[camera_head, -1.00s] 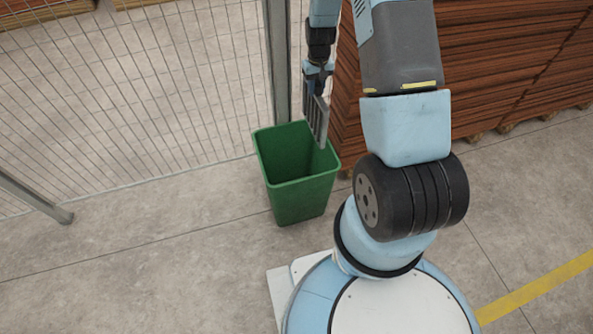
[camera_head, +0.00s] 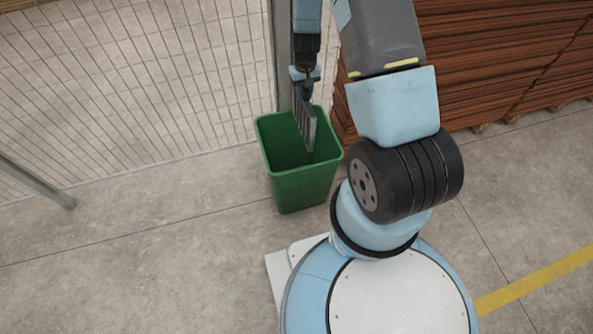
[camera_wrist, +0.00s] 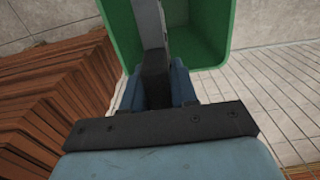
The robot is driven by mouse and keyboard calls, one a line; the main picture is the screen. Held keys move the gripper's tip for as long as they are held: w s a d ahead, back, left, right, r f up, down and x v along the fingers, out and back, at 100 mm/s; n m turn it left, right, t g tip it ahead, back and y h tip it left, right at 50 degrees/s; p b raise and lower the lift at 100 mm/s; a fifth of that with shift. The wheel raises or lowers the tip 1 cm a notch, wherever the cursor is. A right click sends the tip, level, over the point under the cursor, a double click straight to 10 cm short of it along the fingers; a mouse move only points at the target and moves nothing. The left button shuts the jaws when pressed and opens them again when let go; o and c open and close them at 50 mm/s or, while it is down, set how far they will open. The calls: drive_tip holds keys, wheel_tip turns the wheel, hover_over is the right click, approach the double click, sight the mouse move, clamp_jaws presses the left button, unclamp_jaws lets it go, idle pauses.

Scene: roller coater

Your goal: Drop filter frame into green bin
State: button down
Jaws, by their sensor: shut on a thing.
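The filter frame (camera_head: 305,124) is a flat grey slatted piece. It hangs tilted from my gripper (camera_head: 302,96), which is shut on its upper end. In the head view the frame overlaps the opening of the green bin (camera_head: 303,190), toward its right side; I cannot tell exactly how deep its lower end sits. The bin stands upright on the floor. In the wrist view the filter frame (camera_wrist: 149,22) shows edge-on as a grey strip, with the green bin (camera_wrist: 207,52) beyond it.
A wire mesh fence (camera_head: 130,90) with a grey post (camera_head: 283,60) stands behind the bin. Stacked brown boards (camera_head: 500,60) rise at the back right, close to the bin. The concrete floor (camera_head: 150,250) left of the bin is clear.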

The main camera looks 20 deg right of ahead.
sight(303, 107)
drive_tip(key=shift+s+a+f, duration=0.35)
drive_tip(key=shift+s+f, duration=0.1)
drive_tip(key=shift+f, duration=2.9)
drive_tip(key=c, duration=0.8)
unclamp_jaws()
wheel_tip(303, 107, up, 14)
drive_tip(key=shift+f, duration=0.15)
drive_tip(key=shift+w, duration=0.1)
